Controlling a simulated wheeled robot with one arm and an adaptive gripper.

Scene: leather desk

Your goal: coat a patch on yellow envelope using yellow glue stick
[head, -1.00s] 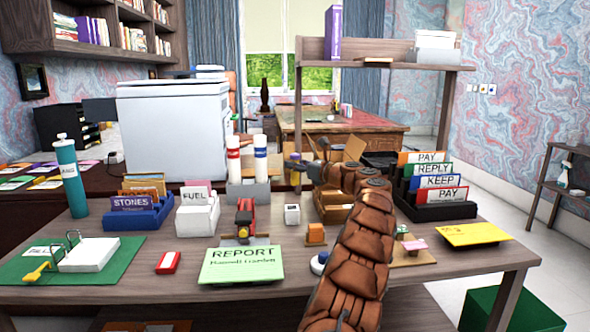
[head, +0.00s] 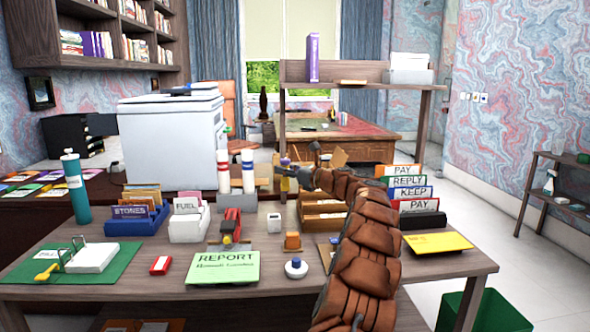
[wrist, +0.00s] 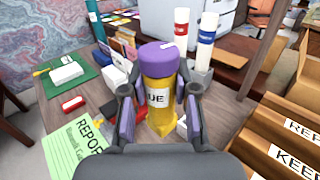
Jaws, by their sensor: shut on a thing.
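The yellow glue stick (wrist: 158,98) has a purple top and a white label; it stands roughly upright between my fingers in the wrist view. It also shows small in the head view (head: 284,184), right of the red and blue tubes. My gripper (wrist: 158,112) is shut on its body, and its purple top sticks up above the fingers. Its lower end is partly hidden, so I cannot tell its exact height above the desk. The yellow envelope (head: 438,242) lies flat on the desk's right side, away from my gripper, right of my arm.
The red tube (head: 223,172) and blue tube (head: 248,172) stand in a grey holder (head: 258,203). A wooden organizer (head: 322,222) and a file rack (head: 425,219) stand on the right. The green REPORT sheet (head: 223,267) lies at the front. Small stamps stand mid-desk.

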